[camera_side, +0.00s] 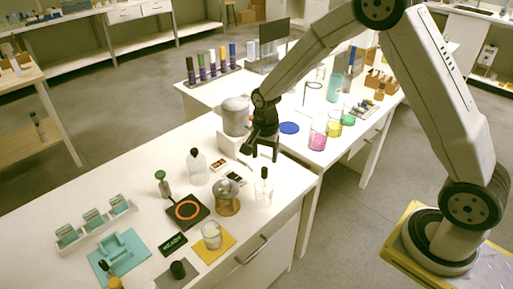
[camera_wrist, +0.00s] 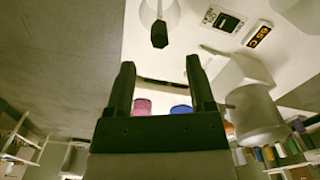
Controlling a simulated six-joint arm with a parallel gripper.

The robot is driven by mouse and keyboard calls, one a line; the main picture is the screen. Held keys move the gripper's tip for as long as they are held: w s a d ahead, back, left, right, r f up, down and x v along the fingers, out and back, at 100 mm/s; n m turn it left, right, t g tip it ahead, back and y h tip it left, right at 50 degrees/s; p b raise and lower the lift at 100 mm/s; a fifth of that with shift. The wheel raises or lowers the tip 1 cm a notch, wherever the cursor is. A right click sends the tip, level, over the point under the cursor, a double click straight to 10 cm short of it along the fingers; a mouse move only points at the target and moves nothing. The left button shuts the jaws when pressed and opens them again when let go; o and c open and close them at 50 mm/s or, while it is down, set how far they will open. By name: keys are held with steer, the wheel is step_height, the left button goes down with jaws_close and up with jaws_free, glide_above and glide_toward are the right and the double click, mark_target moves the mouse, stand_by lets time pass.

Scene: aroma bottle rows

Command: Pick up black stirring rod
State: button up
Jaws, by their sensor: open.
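I cannot clearly make out a black stirring rod in either view. My gripper (camera_side: 262,153) is above the near white table, pointing down, with its two dark fingers apart and nothing between them. In the wrist view the open fingers (camera_wrist: 160,78) also show. A clear bottle with a black top (camera_side: 264,187) stands upright below my gripper near the table's right edge. A clear container with a black top (camera_wrist: 159,35) shows beyond the fingertips in the wrist view. A glass beaker (camera_side: 211,236) sits on a yellow pad near the front edge.
A grey rounded device (camera_side: 236,115) is behind my gripper. Pink (camera_side: 318,136) and yellow (camera_side: 334,124) beakers stand on the far table.

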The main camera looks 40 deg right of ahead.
mark_target(265, 168)
steer(key=shift+f, duration=0.2)
steer(key=shift+f, duration=1.15)
steer(key=shift+f, duration=0.1)
steer(key=shift+f, duration=2.5)
jaws_close()
